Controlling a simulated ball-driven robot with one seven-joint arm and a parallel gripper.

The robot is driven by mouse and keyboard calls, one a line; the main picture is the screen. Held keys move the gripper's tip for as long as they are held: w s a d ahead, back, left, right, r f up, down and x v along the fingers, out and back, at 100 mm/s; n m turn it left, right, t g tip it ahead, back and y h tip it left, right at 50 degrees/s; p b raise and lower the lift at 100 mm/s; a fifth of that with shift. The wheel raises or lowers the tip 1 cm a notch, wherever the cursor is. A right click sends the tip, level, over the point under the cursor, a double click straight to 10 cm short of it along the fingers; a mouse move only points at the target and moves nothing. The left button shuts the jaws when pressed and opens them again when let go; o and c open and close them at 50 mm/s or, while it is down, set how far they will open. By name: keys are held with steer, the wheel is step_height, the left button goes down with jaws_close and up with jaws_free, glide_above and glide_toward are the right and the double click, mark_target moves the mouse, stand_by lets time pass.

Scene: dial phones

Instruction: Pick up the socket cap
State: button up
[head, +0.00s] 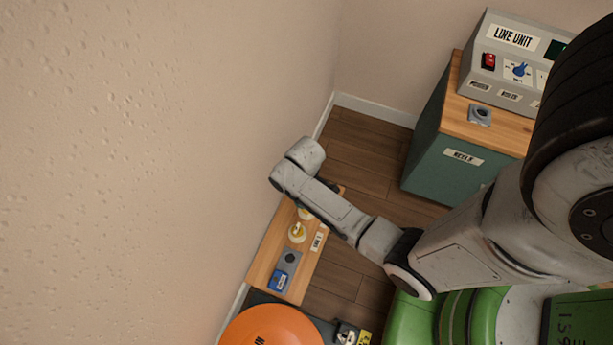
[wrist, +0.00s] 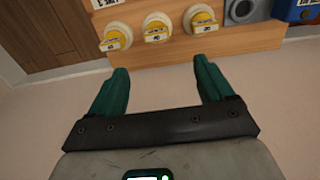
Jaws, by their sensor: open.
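Three white round caps with yellow grips sit in a row on the wooden shelf (wrist: 250,45): a left cap (wrist: 115,38), a middle cap (wrist: 156,28) and a right cap (wrist: 200,19). Their small labels are too blurred to read. In the head view, one cap (head: 297,232) shows clearly on the shelf (head: 262,265), and my arm partly covers the others. My gripper (wrist: 162,76) is open and empty, its green fingers apart and pointing towards the row, short of the shelf edge. My arm hides the fingers in the head view.
A grey socket block (wrist: 242,11) and a blue box (wrist: 296,9) stand right of the caps. A beige wall runs alongside the shelf. A green cabinet (head: 440,160) carries the line unit (head: 513,62). An orange round object (head: 270,328) lies near the shelf. Wooden floor (head: 365,145) is clear between.

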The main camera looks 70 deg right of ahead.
steer(key=f+b, duration=0.1)
steer(key=f, duration=0.1)
steer(key=f+b, duration=0.1)
steer(key=f, duration=0.2)
steer(key=f+b, duration=0.1)
steer(key=f, duration=0.2)
steer(key=shift+w+d, duration=0.1)
steer(key=shift+d, duration=0.3)
steer(key=shift+s+f+b, duration=0.2)
steer(key=shift+f+b, duration=1.85)
steer(key=shift+f, duration=1.1)
steer(key=c, duration=1.3)
steer(key=shift+r, duration=0.15)
